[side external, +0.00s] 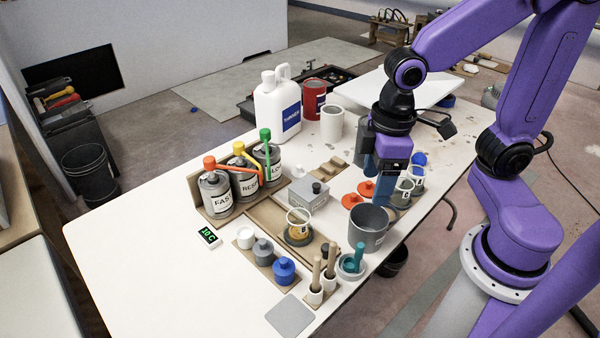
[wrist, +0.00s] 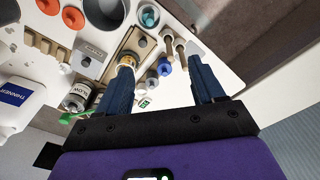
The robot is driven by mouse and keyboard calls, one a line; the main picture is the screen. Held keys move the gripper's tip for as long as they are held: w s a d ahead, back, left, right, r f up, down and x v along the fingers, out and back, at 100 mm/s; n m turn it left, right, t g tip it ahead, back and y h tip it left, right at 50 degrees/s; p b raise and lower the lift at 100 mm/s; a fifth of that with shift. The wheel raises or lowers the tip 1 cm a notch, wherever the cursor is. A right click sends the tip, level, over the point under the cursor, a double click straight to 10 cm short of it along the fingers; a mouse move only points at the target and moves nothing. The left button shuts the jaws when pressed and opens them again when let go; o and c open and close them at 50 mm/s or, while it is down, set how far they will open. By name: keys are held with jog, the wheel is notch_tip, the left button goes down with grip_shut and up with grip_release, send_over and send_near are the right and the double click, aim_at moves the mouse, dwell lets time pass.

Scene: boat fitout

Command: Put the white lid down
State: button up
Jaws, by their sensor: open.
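The small white lid (side external: 245,237) sits on the table at the end of a row with a grey lid (side external: 263,251) and a blue lid (side external: 284,269). In the wrist view, the white lid (wrist: 142,86) is small and pale, at the end of the same row. My gripper (side external: 386,184) is over the right side of the table, by the orange-red lids, away from the white lid. In the wrist view, my gripper (wrist: 161,60) has its two blue fingers wide apart and nothing held between them.
A large grey pot (side external: 370,232) stands in front of my gripper. Orange-red lids (side external: 352,201) lie beside it. Cans labelled FAST (side external: 216,196), RESIN and SLOW stand at the left, with a white THINNER jug (side external: 278,108) behind. The table's front left is clear.

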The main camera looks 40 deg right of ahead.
jog(key=w+a+f+m, duration=0.1)
jog(key=w+m, duration=0.3)
jog(key=w, duration=0.9)
jog(key=m+t+h, duration=0.1)
jog(key=m, duration=0.9)
send_over(299, 166)
notch_tip(299, 166, down, 23)
jog(key=shift+s+a+f, duration=0.15)
jog(key=shift+f, duration=0.05)
jog(key=shift+w+d+f, duration=0.15)
jog(key=shift+f, duration=1.2)
jog(key=shift+w+d+f, duration=0.1)
jog(key=shift+f, duration=1.2)
jog(key=c, duration=0.8)
